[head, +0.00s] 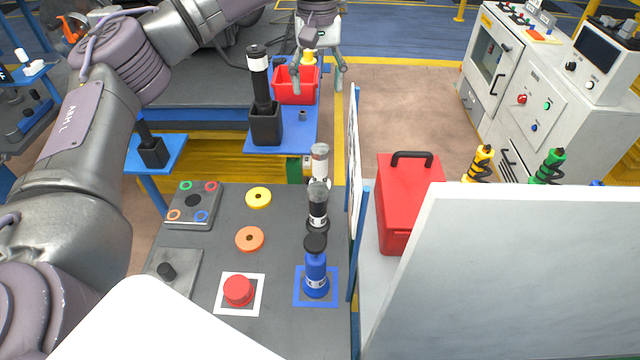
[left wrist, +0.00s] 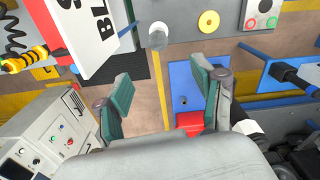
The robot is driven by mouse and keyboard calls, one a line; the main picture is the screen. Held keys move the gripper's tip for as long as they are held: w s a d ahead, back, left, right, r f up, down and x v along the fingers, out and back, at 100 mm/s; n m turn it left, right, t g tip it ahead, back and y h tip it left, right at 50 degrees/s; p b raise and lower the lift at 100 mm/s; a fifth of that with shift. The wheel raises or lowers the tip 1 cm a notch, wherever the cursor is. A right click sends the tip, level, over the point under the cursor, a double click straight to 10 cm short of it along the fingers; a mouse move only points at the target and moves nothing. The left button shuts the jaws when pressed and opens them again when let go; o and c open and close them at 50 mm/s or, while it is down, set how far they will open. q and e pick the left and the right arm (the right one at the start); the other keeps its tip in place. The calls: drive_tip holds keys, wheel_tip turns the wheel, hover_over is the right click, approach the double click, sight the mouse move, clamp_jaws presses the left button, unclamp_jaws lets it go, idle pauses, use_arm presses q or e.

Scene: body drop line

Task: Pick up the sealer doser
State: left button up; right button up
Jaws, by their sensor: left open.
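I cannot tell for sure which thing is the sealer doser. A tall black tool with a white label (head: 259,78) stands upright in a black holder (head: 265,124) on a blue shelf. On the grey table stand a blue bottle (head: 316,277) with a black top, and behind it a black tool with a grey cap (head: 318,205). A further grey-capped cylinder (head: 320,160) stands at the table's far edge. My left gripper (head: 319,78) is open and empty, above the shelf's right side. In the left wrist view, a grey-capped cylinder (left wrist: 157,38) shows beyond the open fingers (left wrist: 160,75).
A red bin (head: 296,86) sits on the shelf by my left gripper. A red toolbox (head: 408,200) and a white panel (head: 510,270) stand right of the table. A red button (head: 238,290) and rings lie on the table. Open floor lies right of the shelf.

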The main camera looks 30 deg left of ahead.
use_arm(q)
drive_tip(key=b, duration=0.6)
hover_over(318, 150)
wheel_tip(318, 150, down, 8)
drive_tip(key=shift+f, duration=0.1)
drive_tip(key=shift+f+b, duration=0.55)
wheel_tip(318, 150, down, 8)
drive_tip(key=shift+f+p, duration=0.1)
drive_tip(key=shift+p, duration=0.45)
drive_tip(key=f, duration=0.1)
drive_tip(key=f+p, duration=0.1)
drive_tip(key=f, duration=0.2)
drive_tip(key=shift+w+d, duration=0.1)
drive_tip(key=shift+w, duration=0.2)
drive_tip(key=shift+f+p, duration=0.3)
drive_tip(key=shift+f, duration=0.3)
drive_tip(key=c, duration=1.1)
use_arm(e)
wheel_tip(318, 150, down, 6)
drive_tip(key=shift+f, duration=0.2)
